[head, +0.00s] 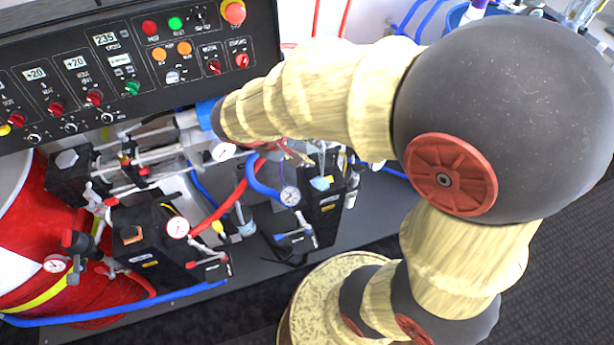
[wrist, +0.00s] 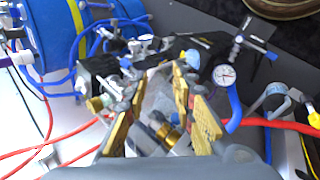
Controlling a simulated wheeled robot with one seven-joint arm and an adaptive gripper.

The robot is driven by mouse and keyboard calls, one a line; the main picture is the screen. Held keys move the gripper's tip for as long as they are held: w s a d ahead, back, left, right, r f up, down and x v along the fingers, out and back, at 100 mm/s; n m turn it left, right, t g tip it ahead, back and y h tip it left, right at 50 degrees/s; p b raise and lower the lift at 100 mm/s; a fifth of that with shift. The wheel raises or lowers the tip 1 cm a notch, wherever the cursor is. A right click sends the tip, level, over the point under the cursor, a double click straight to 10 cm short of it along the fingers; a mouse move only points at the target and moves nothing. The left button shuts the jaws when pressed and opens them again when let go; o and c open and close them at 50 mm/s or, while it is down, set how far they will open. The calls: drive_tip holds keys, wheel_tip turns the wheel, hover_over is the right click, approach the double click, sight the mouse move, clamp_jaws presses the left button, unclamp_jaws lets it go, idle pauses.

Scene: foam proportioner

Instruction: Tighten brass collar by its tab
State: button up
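A brass collar (wrist: 169,135) shows low in the wrist view, on a grey metal fitting between my finger pads. I cannot clearly make out its tab. My gripper (wrist: 157,95) is open, with gold-coloured pads on the left and right and a visible gap between them. The collar appears in that gap; I cannot tell whether either pad touches it. In the head view my arm reaches left toward the machine below the control panel. The arm covers part of the fittings there, and I cannot make out the collar or the fingers clearly.
The control panel (head: 120,65) stands above the pipework. A pressure gauge (wrist: 225,75) with a blue hose is right of my fingers. A red hose (head: 232,200) and black pump blocks (head: 143,235) crowd the bench. A red drum (head: 25,215) stands at left.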

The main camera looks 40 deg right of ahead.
drive_tip(key=s+a+m+t+y+b, duration=0.1)
drive_tip(key=s+a+y+b, duration=0.2)
drive_tip(key=s+a+b, duration=0.1)
drive_tip(key=shift+s+t, duration=0.3)
drive_tip(key=shift+s, duration=0.2)
